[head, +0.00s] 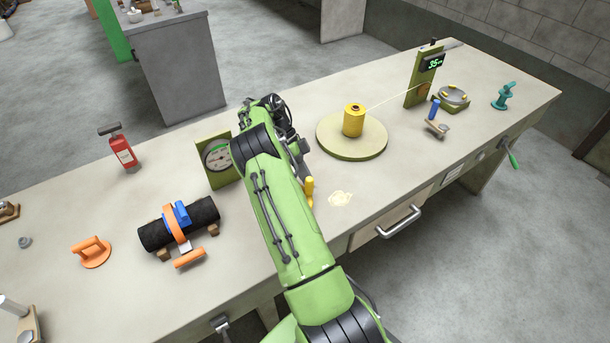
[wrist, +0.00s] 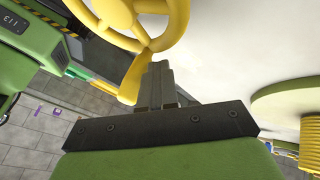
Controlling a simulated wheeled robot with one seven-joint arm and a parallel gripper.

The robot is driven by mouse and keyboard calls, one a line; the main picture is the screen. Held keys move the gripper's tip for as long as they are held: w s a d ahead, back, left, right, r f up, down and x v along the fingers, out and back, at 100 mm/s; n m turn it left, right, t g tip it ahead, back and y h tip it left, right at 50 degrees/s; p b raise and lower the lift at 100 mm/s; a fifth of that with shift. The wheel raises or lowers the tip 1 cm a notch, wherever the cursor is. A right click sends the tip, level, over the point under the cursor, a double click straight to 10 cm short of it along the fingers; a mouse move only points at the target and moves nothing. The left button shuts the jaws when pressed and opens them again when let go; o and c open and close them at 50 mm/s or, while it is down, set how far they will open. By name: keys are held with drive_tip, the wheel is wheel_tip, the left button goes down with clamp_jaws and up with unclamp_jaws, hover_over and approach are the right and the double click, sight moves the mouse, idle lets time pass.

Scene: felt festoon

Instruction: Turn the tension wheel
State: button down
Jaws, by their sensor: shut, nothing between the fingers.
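The yellow tension wheel (wrist: 178,28) shows at the top of the wrist view, cut off by the edge, with its rim and spokes visible. A yellow handle-like piece (wrist: 132,80) hangs below its rim. My gripper (wrist: 158,68) is shut and empty, its fingertips pointing up at the lower rim beside this piece. I cannot tell whether they touch it. In the head view my green arm hides the gripper and most of the wheel. A small yellow upright piece (head: 309,188) shows just right of the arm, probably part of the wheel.
A gauge (head: 217,157) in a green frame stands left of my arm. A yellow spool (head: 353,120) sits on a round turntable (head: 375,148) to the right, its thread running to a green post (head: 421,85).

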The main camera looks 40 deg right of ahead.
drive_tip(key=p+v, duration=0.3)
drive_tip(key=v, duration=0.4)
drive_tip(key=shift+r, duration=0.2)
drive_tip(key=shift+w, duration=0.2)
drive_tip(key=s+a+r+n+t, duration=0.25)
drive_tip(key=a+r+n, duration=0.25)
drive_tip(key=r, duration=0.5)
drive_tip(key=s+a+r+n+t, duration=0.1)
drive_tip(key=a+r+n+t, duration=0.4)
drive_tip(key=r, duration=0.5)
drive_tip(key=s+a+r+n+t, duration=0.2)
drive_tip(key=s+a+r+n, duration=0.2)
drive_tip(key=s+a+n, duration=0.5)
drive_tip(key=s+a+f+n+t, duration=0.3)
drive_tip(key=s+a+f+n, duration=0.2)
drive_tip(key=s, duration=0.5)
drive_tip(key=a+n, duration=0.2)
drive_tip(key=a, duration=0.1)
drive_tip(key=shift+s+a, duration=0.2)
drive_tip(key=shift+a, duration=0.2)
